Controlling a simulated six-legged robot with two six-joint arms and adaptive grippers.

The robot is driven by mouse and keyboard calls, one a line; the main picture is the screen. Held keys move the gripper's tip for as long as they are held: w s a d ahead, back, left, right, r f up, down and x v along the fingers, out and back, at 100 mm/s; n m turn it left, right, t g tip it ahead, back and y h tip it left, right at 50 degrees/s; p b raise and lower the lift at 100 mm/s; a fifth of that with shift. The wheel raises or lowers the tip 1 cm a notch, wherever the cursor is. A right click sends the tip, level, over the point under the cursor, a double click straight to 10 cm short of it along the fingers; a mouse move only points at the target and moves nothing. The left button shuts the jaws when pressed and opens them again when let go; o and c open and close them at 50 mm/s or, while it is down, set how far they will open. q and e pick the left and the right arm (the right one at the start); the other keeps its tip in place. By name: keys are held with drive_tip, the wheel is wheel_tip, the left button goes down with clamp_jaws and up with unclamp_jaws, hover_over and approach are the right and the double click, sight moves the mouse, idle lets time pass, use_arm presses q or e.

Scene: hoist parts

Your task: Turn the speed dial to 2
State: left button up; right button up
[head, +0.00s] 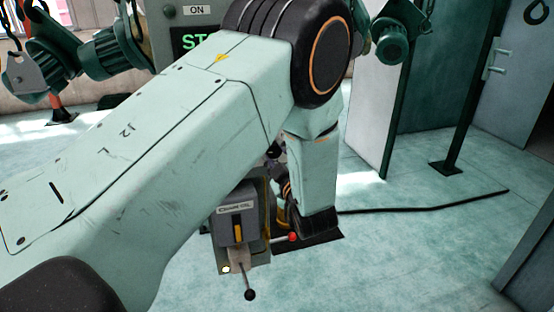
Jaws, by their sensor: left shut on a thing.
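My left arm crosses the head view from the lower left, bends at a dark elbow joint and reaches down. My left gripper (273,153) shows only as small dark parts between the arm links. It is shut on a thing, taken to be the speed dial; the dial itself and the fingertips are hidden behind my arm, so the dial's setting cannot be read. My right gripper is not in view.
A grey panel (196,20) with an ON label and a partly covered green-lettered sign stands behind my arm. A grey box (237,222) with a lever and black ball is below. A black cable (430,208) crosses the floor; open floor lies at right.

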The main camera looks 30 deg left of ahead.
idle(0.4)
use_arm(q)
drive_tip(key=o, duration=1.2)
drive_tip(key=shift+c, duration=0.2)
drive_tip(key=shift+n, duration=0.3)
